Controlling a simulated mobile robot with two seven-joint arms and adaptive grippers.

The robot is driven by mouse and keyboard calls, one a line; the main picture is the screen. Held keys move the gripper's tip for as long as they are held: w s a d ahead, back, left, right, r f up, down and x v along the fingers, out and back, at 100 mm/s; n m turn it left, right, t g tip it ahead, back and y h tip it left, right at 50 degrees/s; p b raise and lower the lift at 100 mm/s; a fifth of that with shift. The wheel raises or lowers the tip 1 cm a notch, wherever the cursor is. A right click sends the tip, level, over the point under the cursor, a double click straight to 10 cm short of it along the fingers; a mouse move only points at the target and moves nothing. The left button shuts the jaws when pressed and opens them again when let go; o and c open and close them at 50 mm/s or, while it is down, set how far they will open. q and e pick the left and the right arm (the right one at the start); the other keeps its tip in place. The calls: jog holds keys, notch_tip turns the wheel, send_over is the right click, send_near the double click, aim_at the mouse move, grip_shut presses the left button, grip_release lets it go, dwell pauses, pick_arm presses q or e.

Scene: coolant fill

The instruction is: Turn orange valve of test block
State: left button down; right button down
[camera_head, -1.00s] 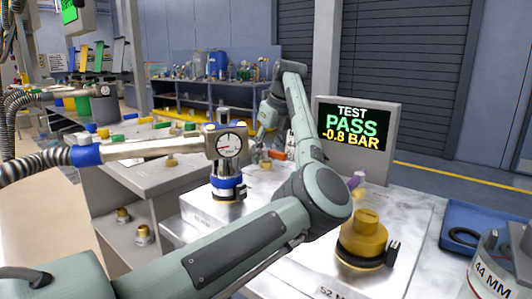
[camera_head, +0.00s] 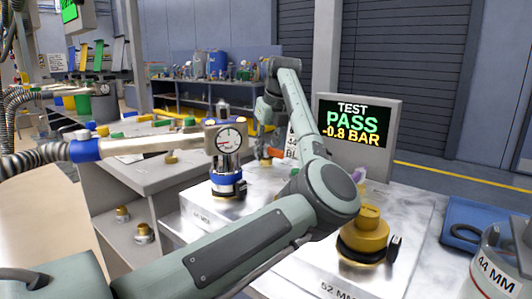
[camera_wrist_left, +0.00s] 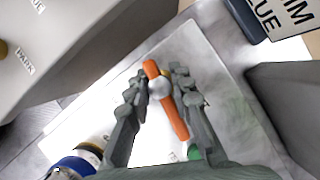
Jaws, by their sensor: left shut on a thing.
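The orange valve handle (camera_wrist_left: 179,122) is a straight bar with a round metal hub, lying slantwise in the left wrist view on a pale metal plate (camera_wrist_left: 205,55). My left gripper (camera_wrist_left: 160,78) is shut on it, one finger on each side of the hub. In the head view my left arm reaches across the bench, and the gripper (camera_head: 264,142) is small and partly hidden at the back. A bit of orange shows beside it there. The test screen (camera_head: 353,125) reads TEST PASS -0.8 BAR. My right gripper is in neither view.
A gauge coupling (camera_head: 226,160) with a blue ring and a hose stands left of my arm. A brass cap (camera_head: 365,235) on the 52 MM block stands at front right. A blue tray (camera_head: 470,215) and a 44 MM container (camera_head: 497,270) are at the right edge.

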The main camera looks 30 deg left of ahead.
pick_arm(q)
jog(key=shift+f+m, duration=0.1)
jog(key=shift+m, duration=0.3)
jog(key=shift+m+t+b, duration=0.3)
jog(key=shift+m+b, duration=0.15)
jog(key=shift+m, duration=0.05)
jog(key=m+t+h+b, duration=0.1)
jog(key=m+b, duration=0.1)
jog(key=m, duration=0.2)
jog(key=m+h+b, duration=0.2)
jog(key=m, duration=0.3)
jog(key=shift+t, duration=0.4)
jog(key=shift+d+m+h+b, duration=0.1)
jog(key=shift+m+h+b, duration=0.3)
jog(key=shift+m, duration=0.7)
jog(key=shift+m+h+b, duration=0.1)
jog(key=shift+m+h, duration=0.5)
jog(key=shift+m, duration=0.5)
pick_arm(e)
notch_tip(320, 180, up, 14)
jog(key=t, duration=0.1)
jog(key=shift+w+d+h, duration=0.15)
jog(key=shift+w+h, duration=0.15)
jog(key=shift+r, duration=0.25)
